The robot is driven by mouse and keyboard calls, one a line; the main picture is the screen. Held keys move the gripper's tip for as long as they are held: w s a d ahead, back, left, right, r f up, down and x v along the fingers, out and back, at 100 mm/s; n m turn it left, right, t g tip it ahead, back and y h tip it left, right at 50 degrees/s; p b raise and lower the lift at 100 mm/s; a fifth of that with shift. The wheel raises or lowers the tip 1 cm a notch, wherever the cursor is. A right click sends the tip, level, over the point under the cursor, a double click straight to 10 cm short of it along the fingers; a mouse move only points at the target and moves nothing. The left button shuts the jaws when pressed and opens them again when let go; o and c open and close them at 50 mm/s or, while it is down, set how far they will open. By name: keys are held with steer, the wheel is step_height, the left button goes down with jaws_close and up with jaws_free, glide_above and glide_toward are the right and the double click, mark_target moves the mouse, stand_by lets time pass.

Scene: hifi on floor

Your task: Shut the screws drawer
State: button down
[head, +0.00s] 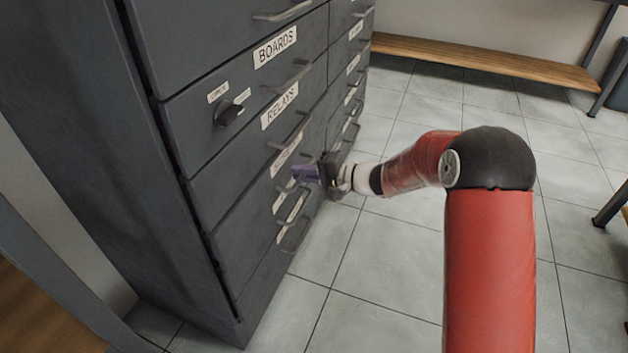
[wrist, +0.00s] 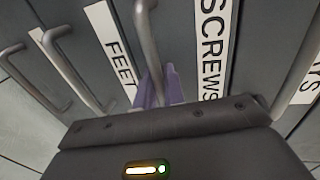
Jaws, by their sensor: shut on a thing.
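The screws drawer has a white SCREWS label (wrist: 212,50) in the wrist view, with its bar handle (wrist: 148,45) beside it. In the head view this drawer is low in the dark grey cabinet, and its label (head: 286,156) is too blurred to read. My gripper (head: 306,174) is at the drawer front, and its purple fingers (wrist: 160,90) are shut on the screws drawer handle. The fingers and handle overlap, so the exact contact is partly hidden. I cannot tell how far out the drawer stands.
The FEET drawer label (wrist: 113,45) is on the other side of the gripped handle. A black knob (head: 229,113) sticks out at the left. A wooden bench (head: 480,62) stands behind; the tiled floor beside the cabinet is clear.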

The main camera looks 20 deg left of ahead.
steer(key=shift+a, duration=0.5)
steer(key=c, duration=1.6)
jaws_free()
steer(key=shift+a, duration=0.1)
steer(key=shift+o, duration=0.2)
steer(key=shift+r, duration=0.1)
steer(key=v, duration=0.7)
steer(key=shift+d, duration=0.45)
